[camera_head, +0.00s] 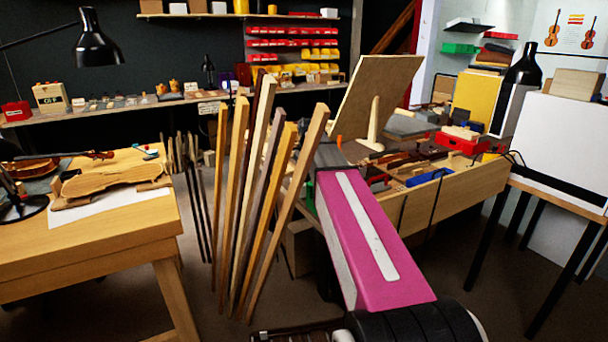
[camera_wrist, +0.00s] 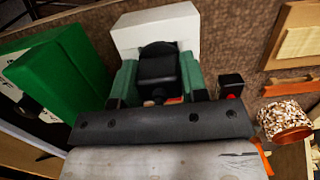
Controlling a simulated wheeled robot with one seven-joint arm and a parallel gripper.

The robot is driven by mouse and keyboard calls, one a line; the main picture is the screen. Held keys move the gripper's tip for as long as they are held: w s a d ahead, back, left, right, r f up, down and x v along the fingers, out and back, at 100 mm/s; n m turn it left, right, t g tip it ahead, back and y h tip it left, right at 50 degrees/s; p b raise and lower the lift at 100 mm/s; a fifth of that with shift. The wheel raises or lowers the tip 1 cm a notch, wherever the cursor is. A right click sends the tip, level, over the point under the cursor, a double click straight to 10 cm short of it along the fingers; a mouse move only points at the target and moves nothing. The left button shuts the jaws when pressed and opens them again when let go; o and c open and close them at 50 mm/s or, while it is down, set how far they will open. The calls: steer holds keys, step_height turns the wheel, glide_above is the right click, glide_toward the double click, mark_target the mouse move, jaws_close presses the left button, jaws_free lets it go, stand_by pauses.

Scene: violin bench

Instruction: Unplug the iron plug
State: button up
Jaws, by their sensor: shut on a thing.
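The black iron plug (camera_wrist: 158,70) is in the upper middle of the wrist view, against a white block (camera_wrist: 155,28) that looks like the socket housing. My gripper (camera_wrist: 157,82) has its two green fingers on either side of the plug and is shut on it. I cannot tell whether the plug's pins are in the socket, as the plug covers that place. In the head view my pink arm reaches toward the middle workbench (camera_head: 455,198), and it hides the gripper and plug.
In the wrist view a green box (camera_wrist: 60,72) stands close on the left. A small black block with red (camera_wrist: 231,88) and a speckled round container (camera_wrist: 284,120) are on the right. In the head view upright wood strips (camera_head: 285,165) stand left of my arm.

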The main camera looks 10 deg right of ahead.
steer(key=shift+r, duration=0.7)
stand_by(1.0)
steer(key=shift+r, duration=0.75)
steer(key=shift+r, duration=0.1)
steer(key=shift+r, duration=3.45)
